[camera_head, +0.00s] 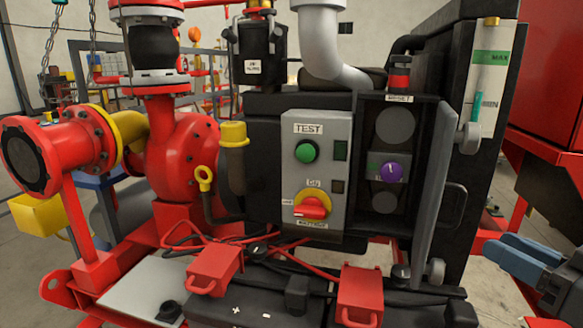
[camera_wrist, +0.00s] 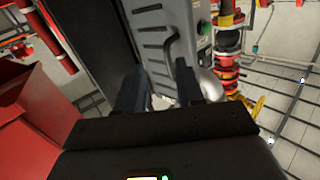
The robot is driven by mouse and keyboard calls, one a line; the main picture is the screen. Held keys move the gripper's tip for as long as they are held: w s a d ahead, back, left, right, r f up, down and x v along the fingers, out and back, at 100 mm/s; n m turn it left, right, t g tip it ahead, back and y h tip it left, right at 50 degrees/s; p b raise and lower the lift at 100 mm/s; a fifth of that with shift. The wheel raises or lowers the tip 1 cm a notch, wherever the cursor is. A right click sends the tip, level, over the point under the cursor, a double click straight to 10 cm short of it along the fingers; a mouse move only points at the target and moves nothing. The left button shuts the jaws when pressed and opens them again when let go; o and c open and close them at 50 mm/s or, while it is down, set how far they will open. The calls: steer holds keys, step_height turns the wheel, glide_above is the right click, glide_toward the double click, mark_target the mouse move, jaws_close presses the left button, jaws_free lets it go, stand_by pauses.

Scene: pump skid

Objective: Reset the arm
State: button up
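My gripper (camera_head: 496,245) is at the right edge of the head view, its two blue fingers pointing left. In the wrist view my gripper (camera_wrist: 160,78) has its dark fingers apart with nothing between them. It is to the right of the pump skid and apart from it. The control panel (camera_head: 340,150) is in the middle of the head view, with a green TEST button (camera_head: 307,151) and a red and yellow rotary switch (camera_head: 313,206). A RESET label (camera_head: 399,98) is above a recess holding a purple knob (camera_head: 391,170).
A grey door (camera_head: 436,185) stands open at the recess's right side. A dark tank with a level gauge (camera_head: 490,85) is behind it. A red cabinet (camera_head: 550,70) is at the far right. A red pump (camera_head: 180,155) is at left.

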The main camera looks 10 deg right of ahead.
steer(key=s+a+f+m+g+h+p, duration=0.1)
steer(key=s+a+f+m+h, duration=0.2)
steer(key=s+f, duration=0.35)
steer(key=s+a+f+m+g+h+p, duration=0.1)
steer(key=s+a+f+m+h, duration=0.15)
steer(key=s+f, duration=0.45)
steer(key=s+a+r+n+p, duration=0.1)
steer(key=s+a, duration=0.2)
steer(key=s, duration=0.6)
steer(key=s+a+r+n+p, duration=0.1)
steer(key=s+a, duration=0.3)
steer(key=s, duration=0.5)
steer(key=shift+s+a+r+n, duration=0.15)
steer(key=shift+s+a+n, duration=0.15)
steer(key=shift+n, duration=0.15)
